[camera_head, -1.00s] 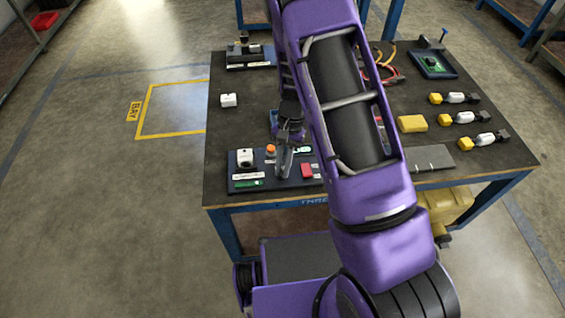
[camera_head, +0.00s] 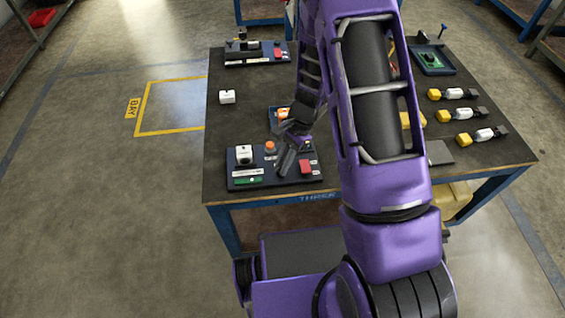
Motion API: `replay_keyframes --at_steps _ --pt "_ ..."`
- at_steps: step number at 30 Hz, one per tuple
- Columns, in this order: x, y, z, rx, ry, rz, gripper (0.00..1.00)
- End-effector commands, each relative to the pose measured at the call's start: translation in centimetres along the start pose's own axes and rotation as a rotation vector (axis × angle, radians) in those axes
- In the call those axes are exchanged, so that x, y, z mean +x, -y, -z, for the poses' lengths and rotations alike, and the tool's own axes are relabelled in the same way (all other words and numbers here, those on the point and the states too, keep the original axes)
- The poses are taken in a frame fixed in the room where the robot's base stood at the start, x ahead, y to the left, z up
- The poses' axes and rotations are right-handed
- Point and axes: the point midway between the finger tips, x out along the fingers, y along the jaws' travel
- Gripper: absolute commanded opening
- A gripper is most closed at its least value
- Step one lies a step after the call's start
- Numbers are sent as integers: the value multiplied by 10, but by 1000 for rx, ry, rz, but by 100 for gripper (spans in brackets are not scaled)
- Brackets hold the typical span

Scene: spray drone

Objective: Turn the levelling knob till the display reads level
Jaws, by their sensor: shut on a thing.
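A dark panel (camera_head: 240,185) lies at the front left of the workbench. It carries a white block (camera_head: 244,153), an orange button (camera_head: 270,147), a red part (camera_head: 305,167) and a green strip (camera_head: 248,180) along its front edge. I cannot tell which part is the display, and no reading is legible. My gripper (camera_head: 283,172) reaches down onto the middle of this panel, between the white block and the red part, with its fingers tilted. It is shut on what looks like the levelling knob, which the fingers hide.
Several yellow-and-white parts (camera_head: 454,94) lie at the right. A blue tray (camera_head: 449,68) is at the back right. My arm covers the bench's middle.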

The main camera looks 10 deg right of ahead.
Motion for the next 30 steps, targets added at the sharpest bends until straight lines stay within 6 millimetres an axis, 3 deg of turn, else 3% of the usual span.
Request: replay_keyframes --at_steps 17,18,22,30 --pt "-3 1 1 34 -2 18 0" --pt "-3 1 1 34 -2 18 22" --pt "-2 1 1 34 -2 17 45" --pt "-1 0 0 33 -1 16 45"
